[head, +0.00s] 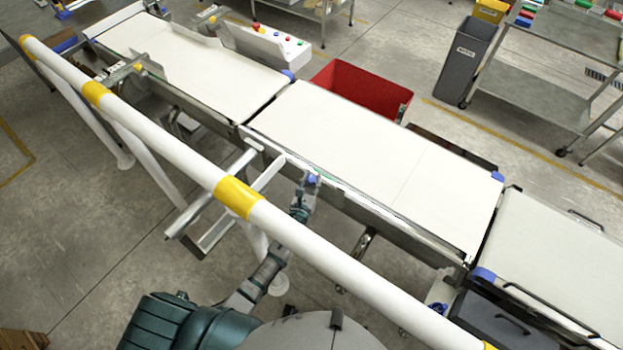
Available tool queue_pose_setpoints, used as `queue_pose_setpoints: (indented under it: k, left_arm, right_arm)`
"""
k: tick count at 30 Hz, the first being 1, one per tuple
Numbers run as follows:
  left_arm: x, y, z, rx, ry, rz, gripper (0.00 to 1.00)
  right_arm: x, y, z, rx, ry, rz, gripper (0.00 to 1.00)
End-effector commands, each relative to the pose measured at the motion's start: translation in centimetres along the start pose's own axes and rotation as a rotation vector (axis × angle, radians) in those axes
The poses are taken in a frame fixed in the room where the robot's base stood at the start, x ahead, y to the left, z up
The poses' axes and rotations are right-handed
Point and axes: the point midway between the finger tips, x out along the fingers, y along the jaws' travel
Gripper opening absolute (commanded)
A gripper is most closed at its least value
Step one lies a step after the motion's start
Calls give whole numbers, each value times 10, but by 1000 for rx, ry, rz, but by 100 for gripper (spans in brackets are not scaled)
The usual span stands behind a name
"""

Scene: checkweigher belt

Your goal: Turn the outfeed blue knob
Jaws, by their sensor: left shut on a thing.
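My left arm reaches up from the bottom, past the white rail, to the near side of the middle belt. My left gripper (308,184) is shut on a small blue knob (312,179) at the belt's side frame. The fingers hide part of the knob, and its turn angle is too small to tell. The middle white belt (370,155) lies just beyond the gripper and is empty. My right gripper is not in view.
A white guard rail (330,268) with yellow bands runs diagonally between me and the belts. Metal brackets (225,200) stick out left of the gripper. A red bin (352,88) stands behind the belt. A grey waste bin (466,60) and a metal cart (530,88) stand farther back.

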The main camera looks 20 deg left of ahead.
Motion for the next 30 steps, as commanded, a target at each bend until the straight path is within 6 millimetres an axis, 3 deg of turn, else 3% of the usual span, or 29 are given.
queue_pose_setpoints:
  k: [14, 26, 30]
  left_arm:
    - [-1, -1, -3, -2, 4, 76, 0]
    - [0, -1, -5, -1, 5, 390, 0]
    - [0, -2, -5, 0, 5, 507, 0]
  right_arm:
    - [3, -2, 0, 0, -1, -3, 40]
    - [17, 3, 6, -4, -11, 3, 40]
    - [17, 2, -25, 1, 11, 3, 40]
